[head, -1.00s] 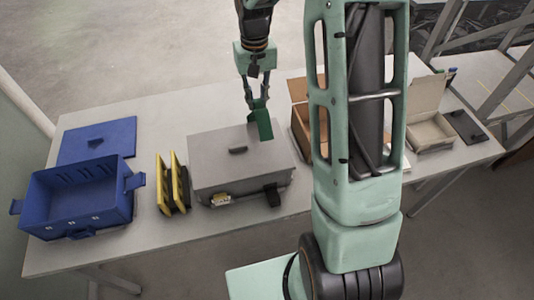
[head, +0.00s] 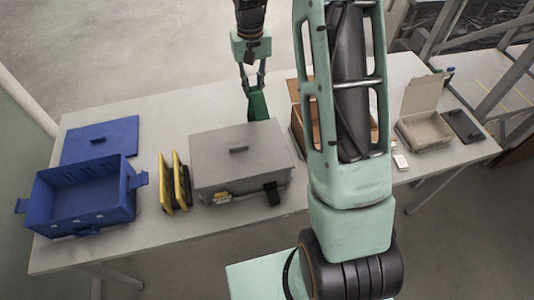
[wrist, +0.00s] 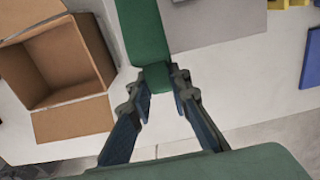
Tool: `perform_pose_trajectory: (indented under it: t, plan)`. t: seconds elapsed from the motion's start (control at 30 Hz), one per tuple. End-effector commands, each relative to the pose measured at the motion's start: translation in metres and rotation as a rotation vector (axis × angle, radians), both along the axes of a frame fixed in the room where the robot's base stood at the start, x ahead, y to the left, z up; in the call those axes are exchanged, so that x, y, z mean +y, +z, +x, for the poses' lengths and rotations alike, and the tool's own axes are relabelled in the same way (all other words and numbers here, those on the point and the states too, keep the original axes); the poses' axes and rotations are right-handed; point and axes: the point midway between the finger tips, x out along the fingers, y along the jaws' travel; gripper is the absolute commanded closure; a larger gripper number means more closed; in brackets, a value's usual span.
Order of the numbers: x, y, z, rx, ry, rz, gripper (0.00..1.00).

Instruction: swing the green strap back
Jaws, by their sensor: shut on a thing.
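The green strap (head: 258,106) stands at the back edge of the grey lidded box (head: 238,158), its lower part hidden behind the lid. My gripper (head: 254,90) is above and behind the box, shut on the strap's end. In the wrist view the strap (wrist: 146,35) runs up the picture from between my fingertips (wrist: 160,77), beside the grey lid (wrist: 210,22). A short black strap (head: 272,193) hangs on the box's front right, and a small yellow part (head: 222,196) is on its front left.
An open blue crate (head: 82,203) and its flat blue lid (head: 100,140) are at the left. Yellow-and-black pieces (head: 174,182) stand beside the grey box. An open cardboard box (wrist: 68,60) is close to my gripper. A beige box (head: 425,132) is at the right.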

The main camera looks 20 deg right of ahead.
Motion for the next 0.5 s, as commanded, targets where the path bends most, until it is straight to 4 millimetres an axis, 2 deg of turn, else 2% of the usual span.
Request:
perform_pose_trajectory:
  t: [0.5]
  plan:
    - [0.000,0.004,0.042,-0.007,0.000,0.000,0.97]
